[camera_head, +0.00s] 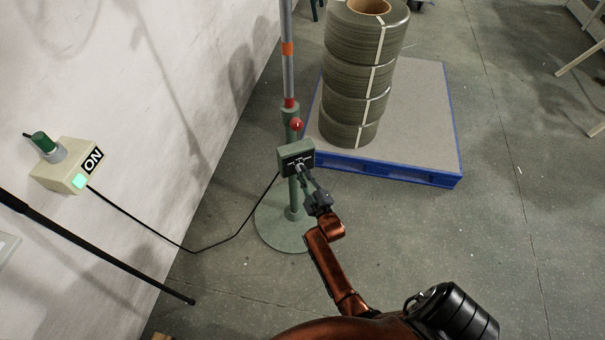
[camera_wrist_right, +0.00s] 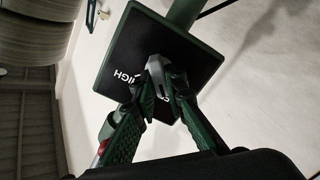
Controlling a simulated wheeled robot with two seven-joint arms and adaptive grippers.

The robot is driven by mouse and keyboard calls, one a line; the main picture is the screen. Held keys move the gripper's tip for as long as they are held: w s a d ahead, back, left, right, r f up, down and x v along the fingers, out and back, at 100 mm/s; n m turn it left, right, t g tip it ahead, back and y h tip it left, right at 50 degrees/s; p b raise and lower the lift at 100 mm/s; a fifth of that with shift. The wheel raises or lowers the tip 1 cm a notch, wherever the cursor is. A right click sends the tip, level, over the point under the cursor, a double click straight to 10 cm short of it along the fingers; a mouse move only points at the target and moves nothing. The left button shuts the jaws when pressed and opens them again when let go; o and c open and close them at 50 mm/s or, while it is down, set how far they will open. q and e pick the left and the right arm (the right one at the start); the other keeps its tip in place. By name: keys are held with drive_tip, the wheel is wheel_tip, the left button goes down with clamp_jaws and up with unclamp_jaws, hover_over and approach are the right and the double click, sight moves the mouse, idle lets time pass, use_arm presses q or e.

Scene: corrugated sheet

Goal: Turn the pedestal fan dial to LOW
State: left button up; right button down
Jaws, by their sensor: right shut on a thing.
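The pedestal fan (camera_head: 292,208) stands on a round green base, with a grey pole and a red knob above. Its green control box (camera_head: 296,153) has a dark face with white lettering, also seen in the right wrist view (camera_wrist_right: 125,50). There "HIGH" can be read; the other lettering is mostly covered. My right gripper (camera_head: 303,170) is at the face of the box. In the right wrist view its fingers (camera_wrist_right: 160,85) are shut on the grey dial (camera_wrist_right: 153,66). The dial's setting cannot be read. My left gripper is not in view.
A blue-edged pallet (camera_head: 430,110) with a stack of wrapped coils (camera_head: 355,85) stands behind the fan to the right. A wall box marked "ON" (camera_head: 70,165) has a green lit square; a black cable (camera_head: 215,247) runs from it to the fan.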

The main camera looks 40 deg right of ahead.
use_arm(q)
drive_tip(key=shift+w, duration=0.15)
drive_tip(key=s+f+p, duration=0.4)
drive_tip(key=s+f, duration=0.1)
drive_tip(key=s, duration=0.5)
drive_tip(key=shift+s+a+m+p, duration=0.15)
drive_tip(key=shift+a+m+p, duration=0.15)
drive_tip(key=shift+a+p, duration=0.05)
use_arm(e)
drive_tip(key=shift+d+m, duration=0.1)
drive_tip(key=shift+m, duration=4.3)
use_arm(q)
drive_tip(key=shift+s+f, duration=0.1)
use_arm(e)
drive_tip(key=c, duration=2)
unclamp_jaws()
drive_tip(key=shift+o, duration=0.2)
drive_tip(key=shift+s, duration=0.1)
